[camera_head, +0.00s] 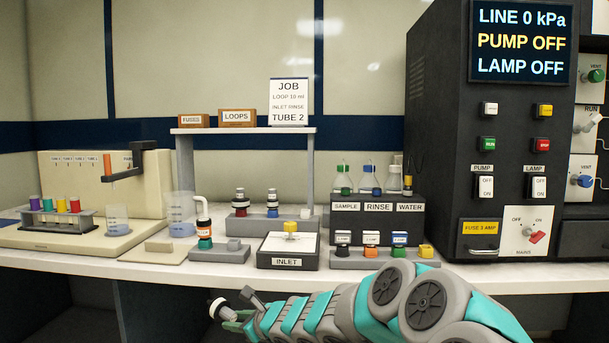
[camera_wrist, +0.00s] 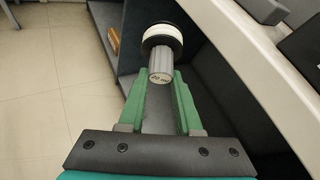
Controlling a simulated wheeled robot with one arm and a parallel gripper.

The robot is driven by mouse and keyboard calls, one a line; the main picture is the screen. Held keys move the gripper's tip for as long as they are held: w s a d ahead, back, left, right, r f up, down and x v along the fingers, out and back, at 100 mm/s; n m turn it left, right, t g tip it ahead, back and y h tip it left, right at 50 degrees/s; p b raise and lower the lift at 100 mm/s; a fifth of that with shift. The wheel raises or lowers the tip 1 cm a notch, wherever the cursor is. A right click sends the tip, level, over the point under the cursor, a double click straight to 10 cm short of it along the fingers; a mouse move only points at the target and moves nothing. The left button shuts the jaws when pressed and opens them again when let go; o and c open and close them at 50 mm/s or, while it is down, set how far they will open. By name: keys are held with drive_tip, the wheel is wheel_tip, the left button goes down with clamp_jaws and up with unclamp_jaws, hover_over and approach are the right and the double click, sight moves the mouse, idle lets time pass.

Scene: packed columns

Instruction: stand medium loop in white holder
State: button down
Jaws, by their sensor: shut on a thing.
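My gripper (camera_wrist: 160,95) is shut on a loop (camera_wrist: 162,35), a white coil with black rims and a grey ribbed end. The cap's small label may read 20 ml, but it is hard to be sure. In the head view my gripper (camera_head: 238,318) and the loop (camera_head: 217,307) are in front of and below the bench edge. A grey stand (camera_head: 250,224) on the bench carries a loop over a red collar (camera_head: 240,200) and a loop over a blue collar (camera_head: 272,204). A white holder (camera_head: 307,213) at its right end looks empty.
The INLET box (camera_head: 288,252), a grey stand with a tube fitting (camera_head: 218,256) and a row of small capped blocks (camera_head: 370,260) stand in front of the grey stand. A shelf (camera_head: 245,130) overhangs it. The dark cabinet (camera_head: 435,130) is at right.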

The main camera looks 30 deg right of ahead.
drive_tip(key=shift+s+a+f+n+g, duration=0.3)
drive_tip(key=shift+s+a+f+g, duration=0.15)
drive_tip(key=shift+a+g, duration=0.35)
drive_tip(key=shift+s+d+g, duration=0.15)
drive_tip(key=shift+g, duration=0.35)
drive_tip(key=shift+w+d+r+g+h, duration=0.3)
drive_tip(key=shift+g+h, duration=0.45)
drive_tip(key=shift+g, duration=0.5)
drive_tip(key=shift+w+d+r+g+h, duration=0.1)
drive_tip(key=shift+w+d+g+h, duration=0.2)
drive_tip(key=shift+g+h, duration=0.7)
drive_tip(key=shift+w+d+r+g+h, duration=0.2)
drive_tip(key=shift+d+g+h, duration=0.3)
drive_tip(key=shift+g, duration=0.95)
drive_tip(key=shift+a, duration=0.1)
